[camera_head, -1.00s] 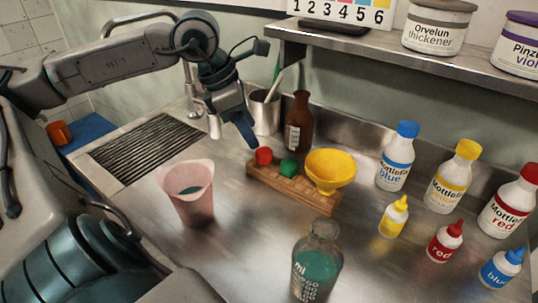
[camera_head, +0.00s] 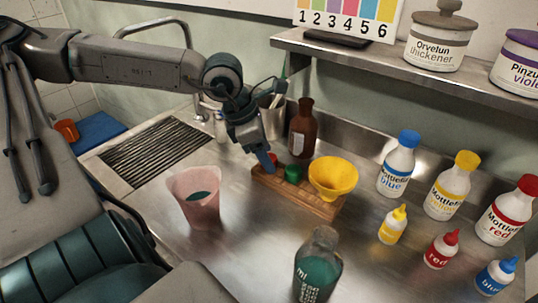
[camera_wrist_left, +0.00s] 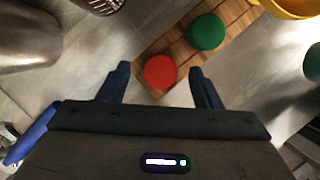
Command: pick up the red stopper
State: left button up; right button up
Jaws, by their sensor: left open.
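The red stopper (camera_wrist_left: 160,71) sits at the near end of a wooden rack (camera_head: 300,195), beside a green stopper (camera_head: 292,173). In the head view the red stopper (camera_head: 273,159) is partly hidden by my left gripper (camera_head: 267,162). In the left wrist view my left gripper (camera_wrist_left: 158,84) is open, with its two fingers apart and the red stopper showing between and just beyond the fingertips. My right gripper is in neither view.
A yellow funnel (camera_head: 333,175) stands on the rack's other end. A brown bottle (camera_head: 302,130) and a metal cup (camera_head: 272,122) stand behind. A pink beaker (camera_head: 196,198) and a flask of teal liquid (camera_head: 318,266) stand in front. Several labelled bottles stand at the right.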

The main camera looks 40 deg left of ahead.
pick_arm(q)
jog(key=shift+w+d+f, duration=0.1)
jog(key=shift+f, duration=0.25)
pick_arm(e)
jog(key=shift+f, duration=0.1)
pick_arm(q)
jog(key=c, duration=1.1)
jog(key=shift+o, duration=0.2)
notch_tip(320, 180, up, 7)
jog(key=shift+f, duration=0.1)
notch_tip(320, 180, up, 3)
jog(key=shift+r, duration=0.15)
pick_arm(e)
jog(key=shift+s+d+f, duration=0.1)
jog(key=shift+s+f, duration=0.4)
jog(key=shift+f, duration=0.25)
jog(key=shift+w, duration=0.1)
